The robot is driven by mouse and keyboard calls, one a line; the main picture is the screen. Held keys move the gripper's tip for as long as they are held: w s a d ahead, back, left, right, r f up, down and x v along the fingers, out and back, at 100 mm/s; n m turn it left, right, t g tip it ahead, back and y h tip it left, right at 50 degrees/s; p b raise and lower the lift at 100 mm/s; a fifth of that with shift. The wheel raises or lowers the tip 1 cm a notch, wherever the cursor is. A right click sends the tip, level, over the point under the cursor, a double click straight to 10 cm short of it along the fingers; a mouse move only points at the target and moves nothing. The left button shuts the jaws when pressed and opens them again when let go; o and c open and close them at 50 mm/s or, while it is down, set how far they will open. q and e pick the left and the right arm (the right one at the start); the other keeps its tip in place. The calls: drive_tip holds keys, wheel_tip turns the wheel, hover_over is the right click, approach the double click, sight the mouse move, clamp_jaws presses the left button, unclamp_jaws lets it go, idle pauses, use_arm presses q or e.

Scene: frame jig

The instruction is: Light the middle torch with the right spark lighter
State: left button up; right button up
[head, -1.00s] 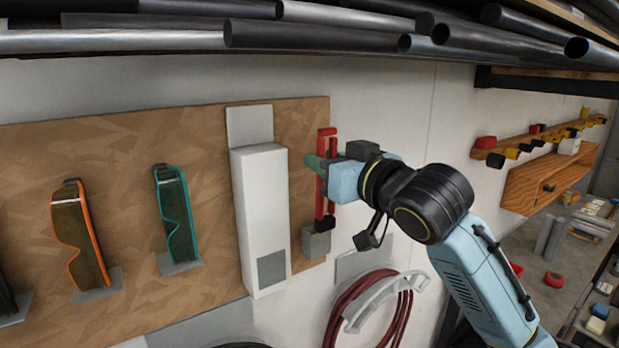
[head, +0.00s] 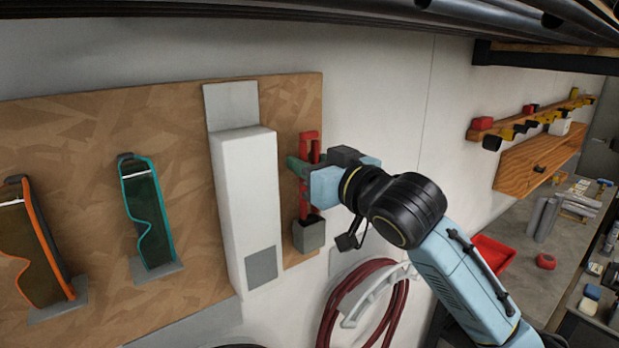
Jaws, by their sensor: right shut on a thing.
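A red spark lighter (head: 305,210) stands upright against the right edge of the wooden board. Its lower end is at a small grey holder (head: 309,236); I cannot tell how deep it sits. My right gripper (head: 300,168), with green fingers, is shut on the lighter near its upper part, coming from the right. The fingers hide some of the lighter. No torch shows in the head view. My left gripper is not in view.
A white box (head: 247,200) sticks out from the wooden board (head: 90,120), just left of the lighter. Safety glasses (head: 150,215) hang farther left. A red hose (head: 345,300) hangs below my right arm. Dark pipes (head: 450,22) run overhead. A wooden shelf (head: 535,165) is at the right.

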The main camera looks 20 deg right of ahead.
drive_tip(key=shift+f+b, duration=0.45)
drive_tip(key=shift+f, duration=0.45)
drive_tip(key=shift+r, duration=0.15)
drive_tip(key=shift+r+p, duration=1.4)
drive_tip(key=shift+r, duration=0.9)
drive_tip(key=shift+s+d+f, duration=0.15)
drive_tip(key=shift+s+d, duration=0.05)
drive_tip(key=shift+s, duration=0.2)
drive_tip(key=b, duration=1.3)
approach(295, 139)
drive_tip(key=shift+v, duration=2.85)
drive_tip(key=shift+s+f+b, duration=0.1)
drive_tip(key=shift+b, duration=0.25)
